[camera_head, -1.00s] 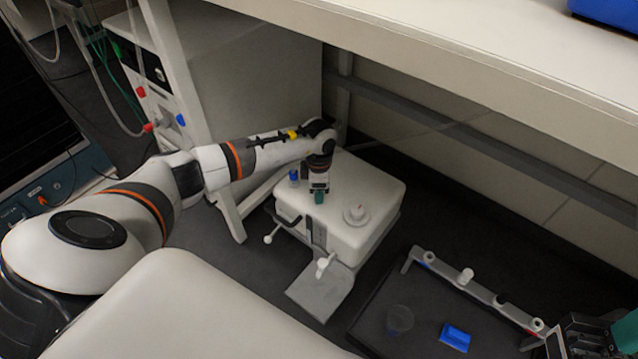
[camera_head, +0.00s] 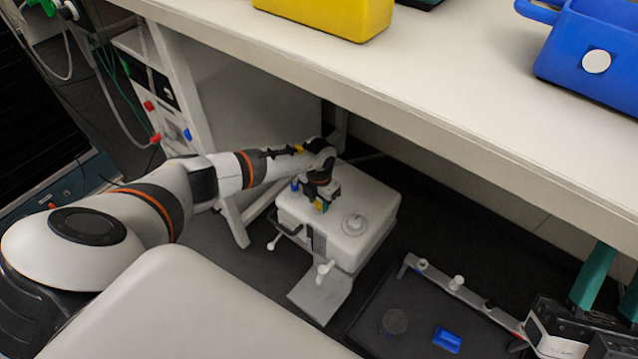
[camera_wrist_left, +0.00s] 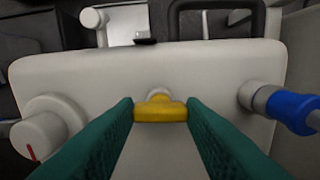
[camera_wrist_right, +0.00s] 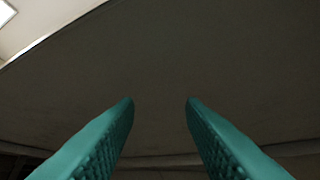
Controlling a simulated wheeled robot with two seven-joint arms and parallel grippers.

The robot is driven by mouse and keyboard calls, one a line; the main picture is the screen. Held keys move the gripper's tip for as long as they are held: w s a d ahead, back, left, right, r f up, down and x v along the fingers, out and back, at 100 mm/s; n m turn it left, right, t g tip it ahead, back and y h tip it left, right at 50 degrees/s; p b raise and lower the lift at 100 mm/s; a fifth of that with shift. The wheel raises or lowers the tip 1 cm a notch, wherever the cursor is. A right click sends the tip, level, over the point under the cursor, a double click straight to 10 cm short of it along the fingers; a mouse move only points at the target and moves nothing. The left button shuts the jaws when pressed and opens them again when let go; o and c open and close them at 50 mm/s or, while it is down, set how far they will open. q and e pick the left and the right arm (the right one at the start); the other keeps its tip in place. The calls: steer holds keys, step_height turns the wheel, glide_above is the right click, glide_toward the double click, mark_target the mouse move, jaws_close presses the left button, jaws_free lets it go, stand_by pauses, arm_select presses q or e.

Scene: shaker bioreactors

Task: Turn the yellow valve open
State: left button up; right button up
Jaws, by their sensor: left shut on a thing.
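The yellow valve (camera_wrist_left: 160,108) sits on top of a white box-shaped unit (camera_wrist_left: 70,75), in the middle of the left wrist view. My left gripper (camera_wrist_left: 160,112) has its two green fingers on either side of the yellow handle, shut on it. In the head view the left gripper (camera_head: 319,205) points down onto the white unit (camera_head: 375,205), and a bit of yellow shows at its fingertips. My right gripper (camera_wrist_right: 160,103) has its green fingers apart with nothing between them, facing a dark surface. It also shows at the lower right of the head view (camera_head: 605,275).
A white knob with a red mark (camera_wrist_left: 38,140) and a blue-capped fitting (camera_wrist_left: 290,108) flank the valve. A large bench top (camera_head: 440,70) overhangs the unit's back. A dark tray with a blue block (camera_head: 447,339) lies at lower right.

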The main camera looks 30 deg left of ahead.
mark_target(319, 203)
arm_select(q)
steer(key=shift+w+n, duration=0.1)
steer(key=shift+n, duration=0.4)
arm_select(e)
steer(key=shift+w+a+f+g+h, duration=0.15)
steer(key=shift+w+f+g+h, duration=0.35)
steer(key=shift+w+f+g, duration=0.35)
steer(key=shift+r, duration=0.1)
arm_select(q)
steer(key=o, duration=1)
steer(key=shift+r+p, duration=0.2)
steer(key=shift+p, duration=0.1)
step_height(319, 203, up, 6)
steer(key=p, duration=0.2)
steer(key=shift+p, duration=0.35)
step_height(319, 203, up, 6)
steer(key=shift+f+p, duration=0.2)
steer(key=shift+p, duration=0.75)
arm_select(e)
step_height(319, 203, down, 16)
steer(key=w+d+g+h, duration=0.1)
steer(key=g+h, duration=0.3)
steer(key=g, duration=0.8)
steer(key=shift+w+d+f+g, duration=0.25)
steer(key=shift+d+g, duration=0.1)
steer(key=shift+d, duration=0.35)
arm_select(q)
steer(key=shift+d, duration=0.1)
